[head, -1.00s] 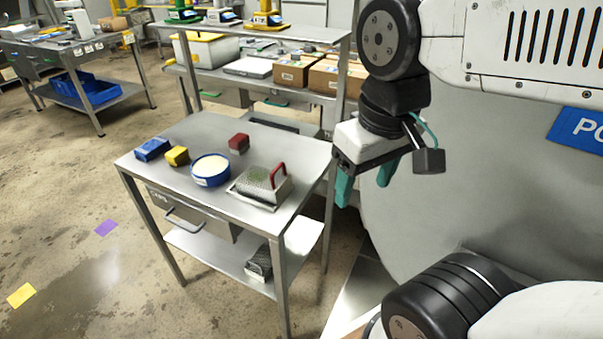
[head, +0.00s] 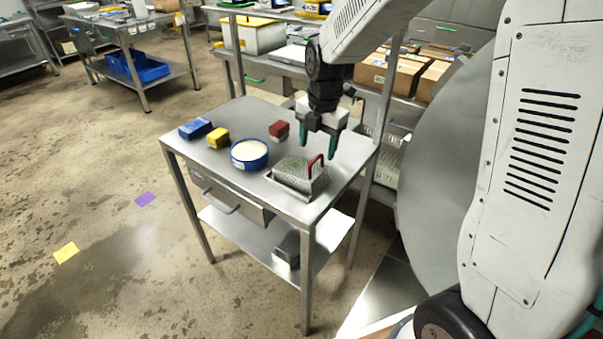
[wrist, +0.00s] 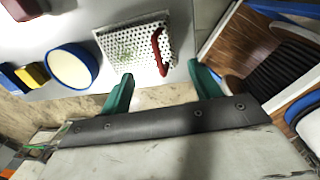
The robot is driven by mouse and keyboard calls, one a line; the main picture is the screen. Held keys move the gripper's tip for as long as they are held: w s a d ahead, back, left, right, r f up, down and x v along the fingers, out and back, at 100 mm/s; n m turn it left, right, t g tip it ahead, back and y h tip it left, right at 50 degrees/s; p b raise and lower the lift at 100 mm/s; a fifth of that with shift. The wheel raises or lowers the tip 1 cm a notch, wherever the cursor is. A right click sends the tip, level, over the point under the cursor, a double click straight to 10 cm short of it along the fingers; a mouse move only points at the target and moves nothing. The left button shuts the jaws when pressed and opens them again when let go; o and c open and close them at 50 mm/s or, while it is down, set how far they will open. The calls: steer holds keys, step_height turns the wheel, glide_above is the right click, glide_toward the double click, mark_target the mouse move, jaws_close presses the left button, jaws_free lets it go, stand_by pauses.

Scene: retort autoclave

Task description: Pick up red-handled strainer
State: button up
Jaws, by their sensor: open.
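The red-handled strainer (head: 297,175) is a perforated metal box with a red handle, and it sits near the right front of the steel table. Some green material shows on it. In the wrist view the strainer (wrist: 128,45) lies ahead of my fingers, with its red handle (wrist: 159,52) between and beyond the two fingertips. My gripper (head: 318,150) points down above the table, with its teal fingers apart and empty. It also shows in the wrist view (wrist: 160,82). The fingers look apart from the strainer.
A blue-rimmed round container (head: 249,155) stands left of the strainer. A dark red block (head: 279,130), a yellow block (head: 218,138) and a blue block (head: 196,128) lie farther back and left. A shelf with cardboard boxes (head: 395,75) stands behind the table.

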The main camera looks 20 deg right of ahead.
mark_target(314, 172)
steer(key=f, duration=0.7)
steer(key=shift+w+a+f, duration=0.15)
steer(key=shift+w+f, duration=0.05)
steer(key=shift+w, duration=0.1)
steer(key=shift+c, duration=0.3)
jaws_close()
steer(key=shift+r, duration=0.1)
stand_by(0.7)
